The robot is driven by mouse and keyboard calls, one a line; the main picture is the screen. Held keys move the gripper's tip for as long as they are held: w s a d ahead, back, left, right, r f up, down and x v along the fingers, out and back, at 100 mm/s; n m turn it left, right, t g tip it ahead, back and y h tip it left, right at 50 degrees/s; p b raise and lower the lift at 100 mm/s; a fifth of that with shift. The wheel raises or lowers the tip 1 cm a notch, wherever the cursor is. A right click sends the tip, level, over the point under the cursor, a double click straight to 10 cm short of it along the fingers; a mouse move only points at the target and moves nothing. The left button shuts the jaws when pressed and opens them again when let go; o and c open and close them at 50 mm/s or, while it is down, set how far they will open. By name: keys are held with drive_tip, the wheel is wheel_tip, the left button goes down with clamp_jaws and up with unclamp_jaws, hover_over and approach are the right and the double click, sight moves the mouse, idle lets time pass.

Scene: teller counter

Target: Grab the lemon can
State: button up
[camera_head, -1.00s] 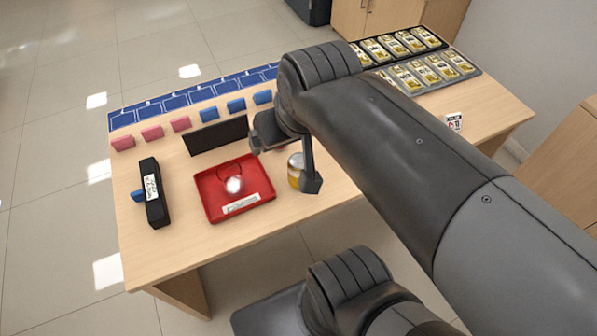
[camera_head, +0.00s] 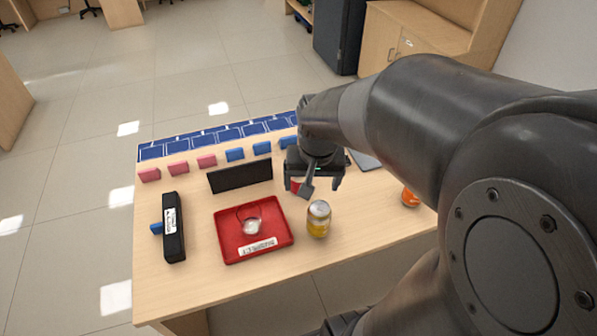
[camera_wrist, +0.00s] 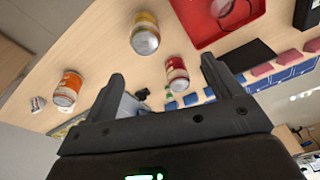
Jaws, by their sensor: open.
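The lemon can is most likely the yellow can with a silver top (camera_head: 318,222), upright on the counter right of the red tray. In the wrist view the yellow can (camera_wrist: 145,36) lies beyond the fingertips, near the top. My gripper (camera_head: 320,186) is open and empty, over the counter behind the yellow can in the head view. Its two fingers (camera_wrist: 161,70) show spread apart in the wrist view. A red can (camera_head: 296,186) is partly hidden behind my gripper; it shows clearly in the wrist view (camera_wrist: 177,74). An orange can (camera_head: 410,197) stands farther right, partly covered by my arm.
The red tray (camera_head: 222,235) holds a clear round object. A black upright panel (camera_head: 240,176), pink and blue blocks (camera_head: 207,161) and a black box (camera_head: 173,232) stand around it. The wooden counter (camera_head: 290,265) is bare in front of the yellow can.

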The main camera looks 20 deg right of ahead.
drive_tip(key=m+g, duration=0.2)
hover_over(317, 209)
drive_tip(key=f, duration=0.7)
drive_tip(key=shift+a+f, duration=0.15)
drive_tip(key=shift+a, duration=0.05)
drive_tip(key=shift+d+f, duration=0.2)
drive_tip(key=shift+f, duration=0.45)
wheel_tip(317, 209, down, 5)
drive_tip(key=shift+f, duration=0.2)
drive_tip(key=shift+d+f, duration=0.2)
drive_tip(key=shift+f, duration=1.15)
drive_tip(key=shift+d+f, duration=0.2)
drive_tip(key=shift+f, duration=1.1)
drive_tip(key=shift+c, duration=0.3)
drive_tip(key=c, duration=1.3)
drive_tip(key=shift+o, duration=0.2)
drive_tip(key=shift+r, duration=0.1)
